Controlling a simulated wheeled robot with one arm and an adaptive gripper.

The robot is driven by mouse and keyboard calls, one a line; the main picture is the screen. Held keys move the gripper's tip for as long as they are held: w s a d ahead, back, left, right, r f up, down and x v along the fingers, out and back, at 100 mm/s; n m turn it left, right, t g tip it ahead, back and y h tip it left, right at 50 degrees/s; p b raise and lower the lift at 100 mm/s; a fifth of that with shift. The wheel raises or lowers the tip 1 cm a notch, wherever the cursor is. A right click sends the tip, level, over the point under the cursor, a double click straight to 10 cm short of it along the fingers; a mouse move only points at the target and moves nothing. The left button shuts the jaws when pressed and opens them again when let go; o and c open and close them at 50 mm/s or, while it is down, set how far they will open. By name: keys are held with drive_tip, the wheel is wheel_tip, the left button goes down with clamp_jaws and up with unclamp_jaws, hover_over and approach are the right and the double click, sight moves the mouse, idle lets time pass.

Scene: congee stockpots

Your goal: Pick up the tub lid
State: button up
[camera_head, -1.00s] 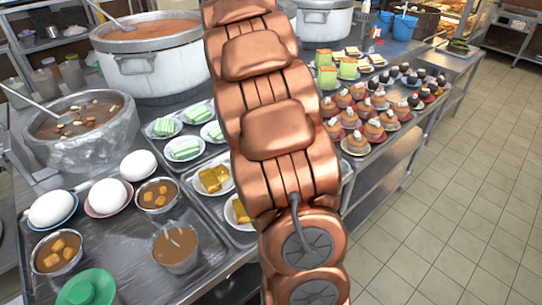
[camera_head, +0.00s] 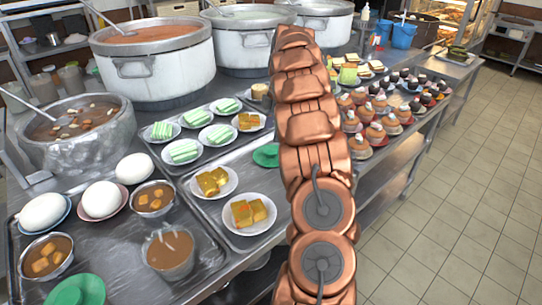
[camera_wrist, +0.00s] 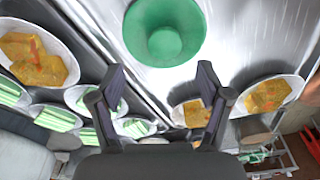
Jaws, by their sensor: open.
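A round green lid with a raised middle (camera_wrist: 164,30) lies on the metal surface at the top of the wrist view. My gripper (camera_wrist: 160,95) is open and empty, its two fingers apart below the lid in that picture and not touching it. In the head view a green lid (camera_head: 266,155) shows beside my arm, partly hidden by it; it appears to be the same one. Another green lid (camera_head: 78,291) lies at the front left, cut off by the picture's edge. My gripper is hidden in the head view.
Plates of yellow cake (camera_head: 249,213) and green layered cake (camera_head: 183,151) crowd the trays near the lid. A cup of brown sauce (camera_head: 168,251) and white buns (camera_head: 101,199) stand to the left. Large stockpots (camera_head: 153,70) line the back. Small cakes (camera_head: 375,134) fill the right side.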

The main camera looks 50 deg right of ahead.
sight(271, 150)
drive_tip(key=shift+s+a+f+p, duration=0.1)
drive_tip(key=shift+a+f+p, duration=0.15)
drive_tip(key=shift+f, duration=0.85)
drive_tip(key=shift+w+a+f+p, duration=0.1)
drive_tip(key=shift+a+f+p, duration=0.1)
drive_tip(key=shift+f, duration=0.85)
drive_tip(key=shift+s+a+f+p, duration=0.15)
drive_tip(key=shift+f+p, duration=0.1)
drive_tip(key=shift+f, duration=0.85)
drive_tip(key=c, duration=0.9)
